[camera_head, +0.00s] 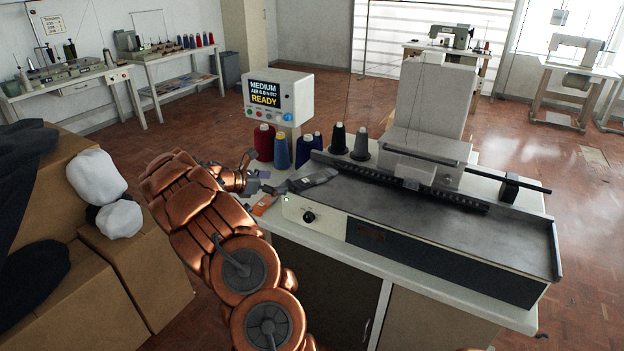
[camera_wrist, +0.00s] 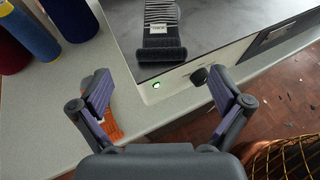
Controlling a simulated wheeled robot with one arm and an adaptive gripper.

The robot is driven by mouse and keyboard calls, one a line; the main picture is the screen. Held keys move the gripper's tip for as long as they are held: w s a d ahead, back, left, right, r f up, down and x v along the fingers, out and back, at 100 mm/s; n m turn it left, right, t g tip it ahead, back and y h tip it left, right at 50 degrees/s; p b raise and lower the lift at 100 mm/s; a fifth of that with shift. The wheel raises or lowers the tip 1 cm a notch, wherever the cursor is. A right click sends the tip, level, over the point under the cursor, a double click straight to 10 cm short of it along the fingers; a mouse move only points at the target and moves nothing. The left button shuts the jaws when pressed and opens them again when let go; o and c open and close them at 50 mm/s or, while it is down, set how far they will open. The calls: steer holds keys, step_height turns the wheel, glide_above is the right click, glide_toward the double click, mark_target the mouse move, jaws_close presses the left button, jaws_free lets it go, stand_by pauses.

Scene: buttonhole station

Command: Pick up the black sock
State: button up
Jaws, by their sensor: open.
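I cannot single out a black sock with certainty. A small black cloth piece (camera_head: 92,213) shows between two white bundles (camera_head: 96,176) on the cardboard boxes at left in the head view, mostly hidden. Larger dark cloth (camera_head: 30,150) lies on the boxes beside it, and another dark cloth piece (camera_head: 36,272) lies lower down. My gripper (camera_wrist: 160,82) is spread open and empty over the buttonhole station's worktop in the wrist view. In the head view it is at the station's left end, well right of the boxes and partly hidden by my arm.
A dark ribbed piece with a white label (camera_wrist: 163,45) lies on the machine bed (camera_head: 430,215). An orange tool (camera_head: 265,204) lies on the worktop near my gripper. Thread cones (camera_head: 282,151) and a READY display (camera_head: 270,95) stand behind. Cardboard boxes (camera_head: 135,265) fill the left.

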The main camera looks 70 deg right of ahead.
mark_target(290, 185)
steer(key=shift+f+p+x, duration=0.2)
steer(key=shift+p+x, duration=0.65)
steer(key=shift+x, duration=1.6)
steer(key=shift+a, duration=0.15)
steer(key=c, duration=1)
